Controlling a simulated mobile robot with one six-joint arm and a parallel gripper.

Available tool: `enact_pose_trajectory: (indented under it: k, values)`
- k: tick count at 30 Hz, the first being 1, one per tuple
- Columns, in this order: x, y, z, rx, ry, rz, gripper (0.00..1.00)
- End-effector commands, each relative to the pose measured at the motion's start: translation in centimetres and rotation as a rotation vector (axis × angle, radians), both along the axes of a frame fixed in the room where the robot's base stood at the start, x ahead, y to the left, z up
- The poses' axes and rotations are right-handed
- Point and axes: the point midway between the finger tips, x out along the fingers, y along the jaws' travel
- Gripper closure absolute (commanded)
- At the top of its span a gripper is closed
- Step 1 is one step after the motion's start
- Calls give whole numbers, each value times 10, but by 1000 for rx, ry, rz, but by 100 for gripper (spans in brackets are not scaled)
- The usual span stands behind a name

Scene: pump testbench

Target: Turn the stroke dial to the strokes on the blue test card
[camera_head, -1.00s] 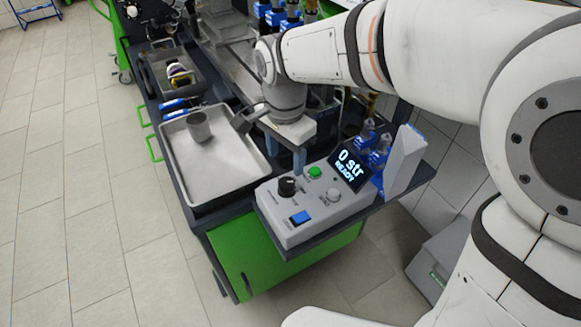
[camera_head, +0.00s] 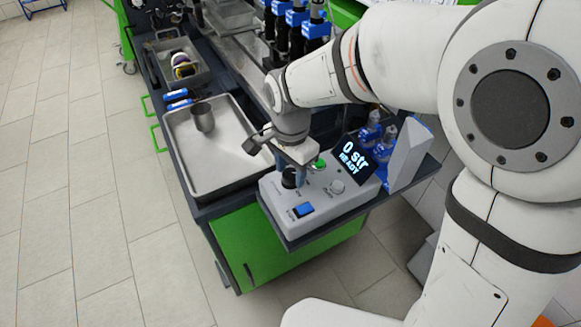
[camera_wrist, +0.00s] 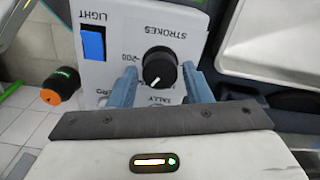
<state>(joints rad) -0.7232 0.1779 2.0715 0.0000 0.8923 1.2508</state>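The black stroke dial (camera_head: 289,178) stands on the grey control box (camera_head: 335,208). In the wrist view the dial (camera_wrist: 160,67) shows a white pointer line, under the upside-down word STROKES. My gripper (camera_head: 292,173) is at the dial; in the wrist view its two blue-grey fingers (camera_wrist: 160,80) are apart, one on each side of the dial, with gaps visible. Whether the fingers are down at the dial's height is hard to tell. The display (camera_head: 355,157) reads "0 str READY". I cannot make out a blue test card with readable strokes.
A blue switch (camera_head: 303,210), a green button (camera_head: 319,165) and a pale knob (camera_head: 337,187) share the box. A white upright panel (camera_head: 407,153) and blue-based bottles (camera_head: 370,131) stand behind. A metal tray (camera_head: 225,165) with a grey cup (camera_head: 203,117) lies left.

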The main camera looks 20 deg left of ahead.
Motion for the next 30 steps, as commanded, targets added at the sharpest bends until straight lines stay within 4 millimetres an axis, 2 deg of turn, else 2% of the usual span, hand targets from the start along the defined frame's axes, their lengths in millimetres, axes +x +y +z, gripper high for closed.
enact_pose_trajectory:
  k: [1, 12, 23, 30]
  values:
    - [0, 0, 0, 0, 0, 0, 60]
    - [0, 0, 0, 0, 0, 0, 89]
    - [0, 0, 0, 0, 0, 67, 89]
    - [0, 0, 0, 0, 0, 235, 89]
